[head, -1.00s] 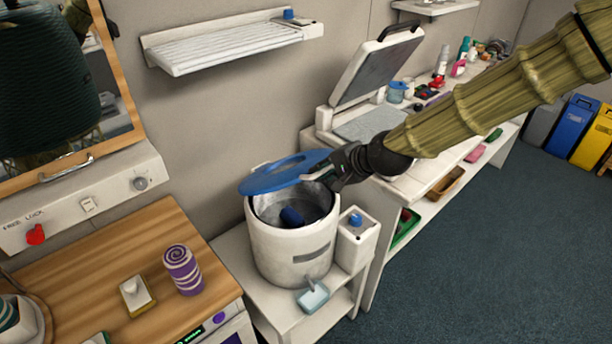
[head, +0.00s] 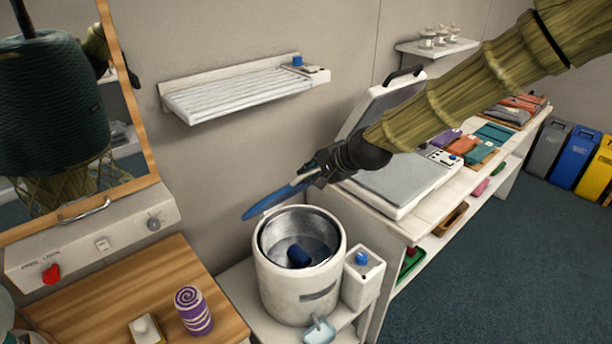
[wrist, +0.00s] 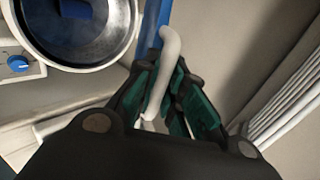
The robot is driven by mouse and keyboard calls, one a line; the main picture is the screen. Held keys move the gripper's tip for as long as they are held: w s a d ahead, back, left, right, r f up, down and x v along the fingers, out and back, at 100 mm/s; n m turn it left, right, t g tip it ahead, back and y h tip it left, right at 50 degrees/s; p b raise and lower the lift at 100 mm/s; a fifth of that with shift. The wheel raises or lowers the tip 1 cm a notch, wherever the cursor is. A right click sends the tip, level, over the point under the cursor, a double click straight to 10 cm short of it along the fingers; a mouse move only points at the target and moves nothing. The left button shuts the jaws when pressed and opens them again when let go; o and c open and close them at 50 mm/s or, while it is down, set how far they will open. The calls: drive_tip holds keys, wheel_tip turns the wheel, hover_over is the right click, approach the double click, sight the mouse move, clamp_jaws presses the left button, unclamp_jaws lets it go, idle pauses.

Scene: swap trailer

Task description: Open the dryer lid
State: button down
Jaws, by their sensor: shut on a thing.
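The dryer (head: 285,290) is a white upright drum on a low stand, with its metal-lined top uncovered in the head view. A dark blue thing (head: 298,256) lies inside it. The blue lid (head: 268,207) stands steeply tilted, nearly edge-on, at the back of the dryer's rim. My gripper (head: 310,175) is above and behind the dryer, shut on the lid's pale handle. In the wrist view, the white handle (wrist: 168,65) runs between my fingers (wrist: 163,88), with the blue lid (wrist: 152,28) behind it and the dryer opening (wrist: 75,25) at upper left.
A white box with a blue knob (head: 362,280) stands right of the dryer. A slatted wall rack (head: 240,95) hangs above. A white press with a raised top (head: 390,180) is on the right bench. A wooden counter (head: 125,295) holds a purple swirled can (head: 193,312) at left.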

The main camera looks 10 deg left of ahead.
drive_tip(key=c, duration=1.5)
unclamp_jaws()
drive_tip(key=v, duration=1.2)
